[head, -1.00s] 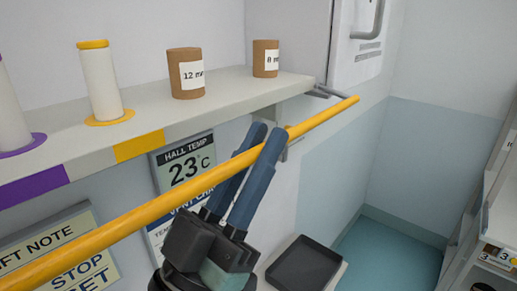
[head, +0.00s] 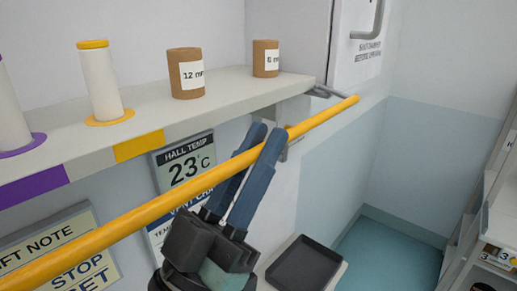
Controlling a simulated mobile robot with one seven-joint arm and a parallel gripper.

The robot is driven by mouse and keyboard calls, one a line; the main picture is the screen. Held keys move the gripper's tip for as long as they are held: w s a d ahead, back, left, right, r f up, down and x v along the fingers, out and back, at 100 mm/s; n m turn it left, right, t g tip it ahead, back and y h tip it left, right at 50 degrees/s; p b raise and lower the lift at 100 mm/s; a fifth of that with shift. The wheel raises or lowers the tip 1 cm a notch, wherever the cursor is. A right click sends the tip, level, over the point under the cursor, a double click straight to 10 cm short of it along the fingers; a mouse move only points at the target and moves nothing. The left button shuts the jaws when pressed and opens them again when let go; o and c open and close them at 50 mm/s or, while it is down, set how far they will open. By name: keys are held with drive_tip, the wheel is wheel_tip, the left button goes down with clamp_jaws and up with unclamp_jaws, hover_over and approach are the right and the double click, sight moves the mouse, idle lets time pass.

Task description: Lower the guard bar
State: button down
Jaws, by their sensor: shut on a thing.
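The guard bar (head: 130,220) is a long yellow bar in the head view. It runs from the lower left up to the right, in front of the shelf's front edge. My gripper (head: 263,147) comes up from below, with its two blue fingers on either side of the bar. It is shut on the bar near the bar's right part. The bar's right end (head: 350,101) is near a grey bracket under the cabinet. The bar's left end is out of view.
A shelf (head: 225,98) behind the bar holds white spools (head: 99,85) and brown cores (head: 186,75). Wall signs (head: 185,165) hang below it. A dark tray (head: 305,263) sits low at the right of my gripper. Open floor (head: 385,255) lies at right.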

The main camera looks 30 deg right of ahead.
drive_tip(key=shift+t, duration=0.3)
drive_tip(key=n+t, duration=0.1)
drive_tip(key=n+t+y, duration=0.1)
drive_tip(key=shift+s+r+n, duration=0.15)
drive_tip(key=shift+r+n, duration=0.15)
drive_tip(key=shift+r, duration=0.05)
drive_tip(key=shift+r+n+t+y, duration=0.2)
drive_tip(key=shift+n+t+y, duration=0.4)
drive_tip(key=shift+n, duration=0.3)
drive_tip(key=shift+r+n+t+y, duration=0.2)
drive_tip(key=shift+n+t+y, duration=0.3)
drive_tip(key=shift+n+t, duration=0.3)
drive_tip(key=c, duration=0.8)
unclamp_jaws()
drive_tip(key=shift+c, duration=0.2)
drive_tip(key=shift+f, duration=0.1)
